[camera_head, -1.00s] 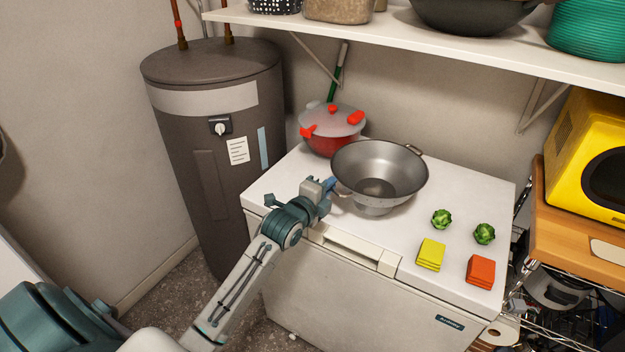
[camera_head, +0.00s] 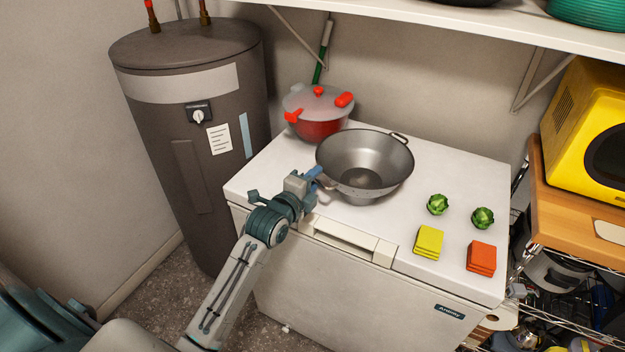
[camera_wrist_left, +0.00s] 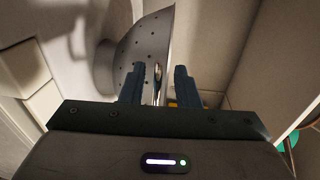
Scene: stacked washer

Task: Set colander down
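The grey metal colander (camera_head: 368,155) is on the left-middle part of the white chest freezer's lid, its bowl upward and nearly level. Its far loop handle shows at the right rim. My left gripper (camera_head: 320,182) is at the colander's near-left side. In the left wrist view, the perforated colander wall (camera_wrist_left: 145,45) is close ahead, and its near handle (camera_wrist_left: 158,76) shows between my two blue fingers (camera_wrist_left: 160,88). The fingers stand apart, with gaps beside the handle. Exact contact under the colander is partly hidden. My right gripper is not in view.
A red pot (camera_head: 318,118) with a translucent lid stands behind the colander. Two green vegetables (camera_head: 437,204), yellow (camera_head: 429,241) and orange (camera_head: 481,258) stacks sit to its right. The chest freezer (camera_head: 460,178) has clear lid between. A shelf (camera_head: 450,22) overhangs the back wall.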

